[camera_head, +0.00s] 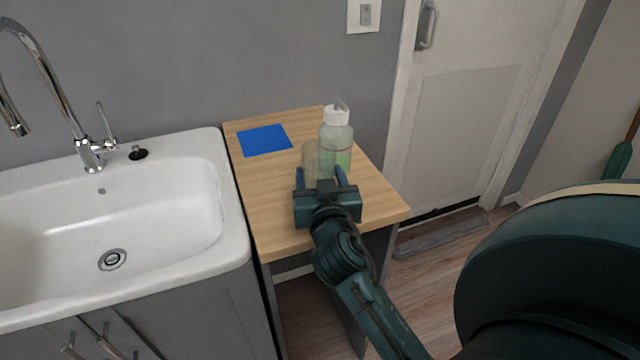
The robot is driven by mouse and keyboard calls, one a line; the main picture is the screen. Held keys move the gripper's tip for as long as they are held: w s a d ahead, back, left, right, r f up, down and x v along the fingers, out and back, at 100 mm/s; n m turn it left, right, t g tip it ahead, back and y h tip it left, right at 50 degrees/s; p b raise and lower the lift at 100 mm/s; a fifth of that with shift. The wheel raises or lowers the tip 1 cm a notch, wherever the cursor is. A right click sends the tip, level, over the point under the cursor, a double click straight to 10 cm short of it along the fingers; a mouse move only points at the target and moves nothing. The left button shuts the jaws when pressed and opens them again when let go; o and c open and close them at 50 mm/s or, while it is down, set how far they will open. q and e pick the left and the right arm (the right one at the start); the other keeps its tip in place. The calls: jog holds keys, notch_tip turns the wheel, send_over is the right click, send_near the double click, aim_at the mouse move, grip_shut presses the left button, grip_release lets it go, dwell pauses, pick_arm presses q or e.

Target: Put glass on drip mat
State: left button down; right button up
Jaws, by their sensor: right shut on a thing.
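The drip mat (264,140) is a flat blue square at the back left of the wooden counter. The glass (311,158) is clear and stands upright in front of my right gripper, to the right of the mat and nearer to me. My right gripper (320,178) reaches in from the front with its two blue fingertips on either side of the glass, shut on it. The gripper hides the lower part of the glass, so I cannot tell whether it touches the counter. My left gripper is not in view.
A clear bottle (337,145) with a white cap and green liquid stands just right of the glass, very close to it. The wooden counter (262,206) is bare in front of the mat. A white sink (232,190) with a tall tap adjoins on the left.

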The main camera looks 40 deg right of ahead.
jog(key=shift+f, duration=0.45)
jog(key=shift+f, duration=0.1)
jog(key=o, duration=1.1)
